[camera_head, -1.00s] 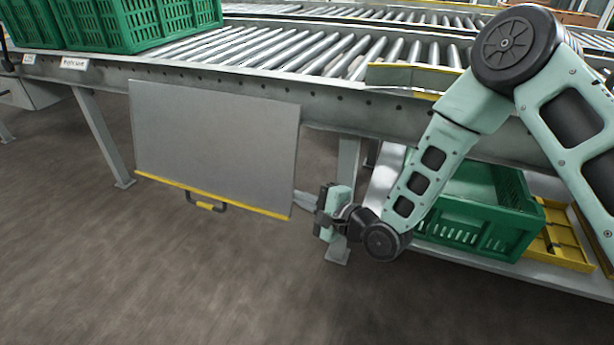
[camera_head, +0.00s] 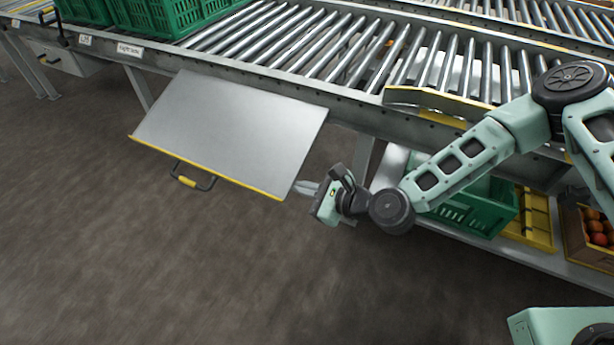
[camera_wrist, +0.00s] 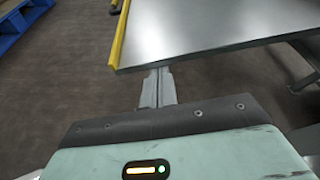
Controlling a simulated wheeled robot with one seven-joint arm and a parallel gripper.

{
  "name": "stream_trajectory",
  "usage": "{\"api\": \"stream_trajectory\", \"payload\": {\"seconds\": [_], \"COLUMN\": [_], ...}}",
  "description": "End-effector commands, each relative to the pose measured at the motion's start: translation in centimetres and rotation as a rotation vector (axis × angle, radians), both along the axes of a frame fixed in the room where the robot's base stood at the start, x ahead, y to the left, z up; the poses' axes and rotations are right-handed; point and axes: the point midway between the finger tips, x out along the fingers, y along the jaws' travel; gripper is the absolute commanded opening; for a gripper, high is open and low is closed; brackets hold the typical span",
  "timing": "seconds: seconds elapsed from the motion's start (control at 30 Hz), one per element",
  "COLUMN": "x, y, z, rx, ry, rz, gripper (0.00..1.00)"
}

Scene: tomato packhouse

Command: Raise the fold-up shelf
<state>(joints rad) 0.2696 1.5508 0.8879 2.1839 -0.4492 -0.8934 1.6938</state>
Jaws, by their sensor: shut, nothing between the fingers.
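The fold-up shelf (camera_head: 235,122) is a grey metal panel hinged along the side of the roller conveyor. It is tilted, its free edge swung outward and lower than the hinge edge. A yellow strip runs along that edge, with a black and yellow handle (camera_head: 188,182) below it. My gripper (camera_head: 303,187) is shut and empty, its fingertips at the shelf's right side near the front corner. In the wrist view the shut fingers (camera_wrist: 157,85) reach to or under the edge of the shelf panel (camera_wrist: 200,32). Whether they touch it is hard to tell.
Green crates (camera_head: 150,15) stand on the conveyor (camera_head: 350,50) at upper left. A green crate (camera_head: 475,210), a yellow tray (camera_head: 530,218) and a box of tomatoes (camera_head: 590,240) sit on the lower shelf at right. The floor before the shelf is clear. A blue pallet (camera_wrist: 15,25) shows in the wrist view.

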Motion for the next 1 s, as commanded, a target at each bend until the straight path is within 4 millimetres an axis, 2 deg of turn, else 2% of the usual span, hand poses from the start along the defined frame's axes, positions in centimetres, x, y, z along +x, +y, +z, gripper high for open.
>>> {"api": "stream_trajectory", "payload": {"seconds": [0.03,0.4,0.6,1.0], "x": [-0.2,-1.2,-1.2,-1.2], "y": [0.1,0.5,0.5,0.6], "z": [1.7,6.0,7.0,7.7], "rx": [0.019,0.11,0.134,0.149], "ry": [0.041,0.264,0.323,0.342], "rz": [-0.004,-0.002,-0.002,0.002], "gripper": [0.0,0.0,0.0,0.0]}}
